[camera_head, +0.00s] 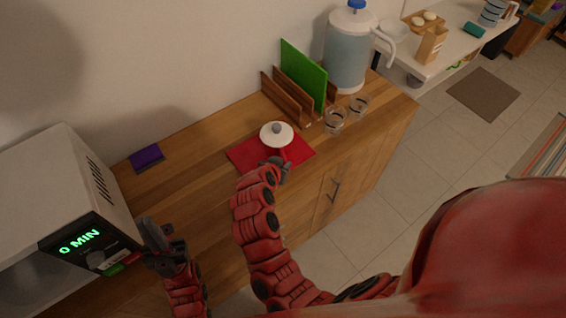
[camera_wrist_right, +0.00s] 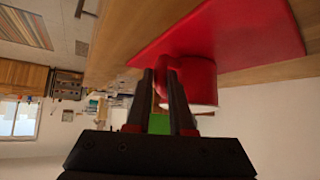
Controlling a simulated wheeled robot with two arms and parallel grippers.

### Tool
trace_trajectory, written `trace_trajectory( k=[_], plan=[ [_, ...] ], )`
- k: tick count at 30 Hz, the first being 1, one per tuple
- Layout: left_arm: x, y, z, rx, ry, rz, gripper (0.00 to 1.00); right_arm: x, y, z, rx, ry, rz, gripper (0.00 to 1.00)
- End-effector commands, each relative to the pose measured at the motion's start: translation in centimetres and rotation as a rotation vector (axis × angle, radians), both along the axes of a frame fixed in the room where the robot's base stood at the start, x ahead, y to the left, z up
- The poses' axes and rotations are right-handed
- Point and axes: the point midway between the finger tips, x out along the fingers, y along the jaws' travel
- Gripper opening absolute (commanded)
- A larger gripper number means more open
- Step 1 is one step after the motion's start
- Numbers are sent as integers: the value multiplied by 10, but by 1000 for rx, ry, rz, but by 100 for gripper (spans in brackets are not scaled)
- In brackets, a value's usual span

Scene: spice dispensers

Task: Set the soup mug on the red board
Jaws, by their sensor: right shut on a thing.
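The soup mug (camera_head: 276,134) shows a white, lid-like top with a small knob in the head view. In the right wrist view the mug (camera_wrist_right: 201,82) has a red body and a pale rim. It is over the red board (camera_head: 243,154), and its base appears to meet the board (camera_wrist_right: 245,35) in the wrist view. My right gripper (camera_head: 277,164) is shut on the mug at its handle side; the fingers partly hide the handle. My left gripper (camera_head: 157,240) is in front of the microwave, apart from the mug; its finger opening is unclear.
A microwave (camera_head: 62,200) stands at the left, with a purple box (camera_head: 146,157) near it. Behind the red board are a wooden rack (camera_head: 285,97) with a green board (camera_head: 303,75), two glasses (camera_head: 334,121) and a water dispenser (camera_head: 346,55). Counter between the purple box and red board is clear.

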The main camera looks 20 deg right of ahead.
Motion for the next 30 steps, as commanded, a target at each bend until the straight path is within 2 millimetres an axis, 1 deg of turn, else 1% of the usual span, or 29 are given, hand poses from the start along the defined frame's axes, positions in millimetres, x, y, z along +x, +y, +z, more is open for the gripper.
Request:
trace_trajectory(
  k=[4,5,6,9,17,20,21,26,30],
  plan=[
    [0,0,-4,0,0,0,0,1,0,-2,-1,-4,-1,0],
    [0,0,-3,0,0,0,0,1,0,-1,0,-2,0,26],
    [0,0,-2,0,0,0,0,0,0,-1,0,-2,0,33],
    [0,0,-2,0,0,0,0,0,0,-1,0,-1,-1,51],
    [0,0,-2,0,0,0,0,0,0,-1,-1,-1,0,51],
    [0,0,2,0,0,0,0,0,0,3,-1,-1,0,51],
    [0,0,-2,0,0,0,0,-2,3,3,-1,-2,1,51],
    [0,0,-10,0,0,0,0,-16,16,18,2,-5,5,51],
    [0,0,-16,0,0,0,0,-33,29,38,1,-6,4,51]
  ],
)
